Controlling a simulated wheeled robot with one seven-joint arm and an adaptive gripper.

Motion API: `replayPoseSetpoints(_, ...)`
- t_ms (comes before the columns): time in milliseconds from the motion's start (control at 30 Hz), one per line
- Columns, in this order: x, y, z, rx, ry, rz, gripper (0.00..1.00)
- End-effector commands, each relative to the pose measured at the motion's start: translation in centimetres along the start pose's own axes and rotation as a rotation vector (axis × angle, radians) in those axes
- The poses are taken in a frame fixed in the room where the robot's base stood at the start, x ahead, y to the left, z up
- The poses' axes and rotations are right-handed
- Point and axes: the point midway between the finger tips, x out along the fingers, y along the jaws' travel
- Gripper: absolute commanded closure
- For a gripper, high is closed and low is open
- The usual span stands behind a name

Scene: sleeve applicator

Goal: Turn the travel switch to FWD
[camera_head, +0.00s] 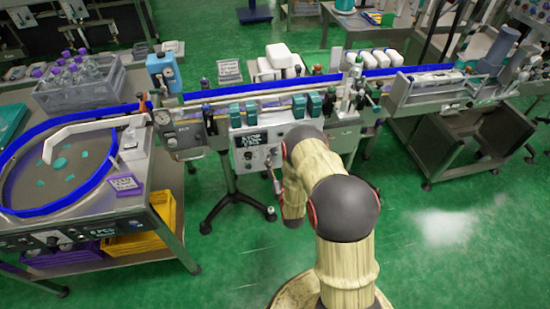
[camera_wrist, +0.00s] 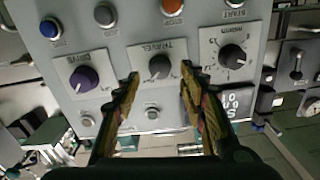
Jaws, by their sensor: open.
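The travel switch (camera_wrist: 158,67) is a dark round knob on a light plate marked TRAVEL, in the middle of the wrist view. Which way its pointer faces is too small to tell. My gripper (camera_wrist: 159,76) is open, with one finger on each side of the switch in the picture. I cannot tell whether the fingertips touch it or stop short of the panel. In the head view, the grey control panel (camera_head: 262,158) is on the front of the machine, and my gripper (camera_head: 275,182) is close to it, partly hidden by my arm.
A purple knob (camera_wrist: 84,79) on a plate marked DRIVE is left of the switch, and a black dial (camera_wrist: 232,56) is right of it. Blue, grey and orange buttons (camera_wrist: 172,7) line the panel above. A black sign (camera_wrist: 237,100) is below the dial, near the right finger.

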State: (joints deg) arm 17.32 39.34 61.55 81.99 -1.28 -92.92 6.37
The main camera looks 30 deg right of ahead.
Motion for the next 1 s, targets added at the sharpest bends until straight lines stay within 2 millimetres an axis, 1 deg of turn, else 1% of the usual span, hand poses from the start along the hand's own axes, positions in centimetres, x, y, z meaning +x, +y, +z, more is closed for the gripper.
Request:
replayPoseSetpoints(33,0.8,0.0,0.1,0.0,0.002,0.0,0.58)
replayPoseSetpoints(100,1.8,0.0,0.1,0.0,0.002,0.0,0.58)
replayPoseSetpoints(233,3.0,0.0,0.1,0.0,0.0,0.0,0.58)
replayPoseSetpoints(400,3.6,0.0,0.0,0.0,0.0,0.0,0.58)
replayPoseSetpoints(600,3.6,0.0,0.0,0.0,0.0,0.0,0.58)
replayPoseSetpoints(1000,3.5,0.0,0.0,0.0,-0.001,0.0,0.81)
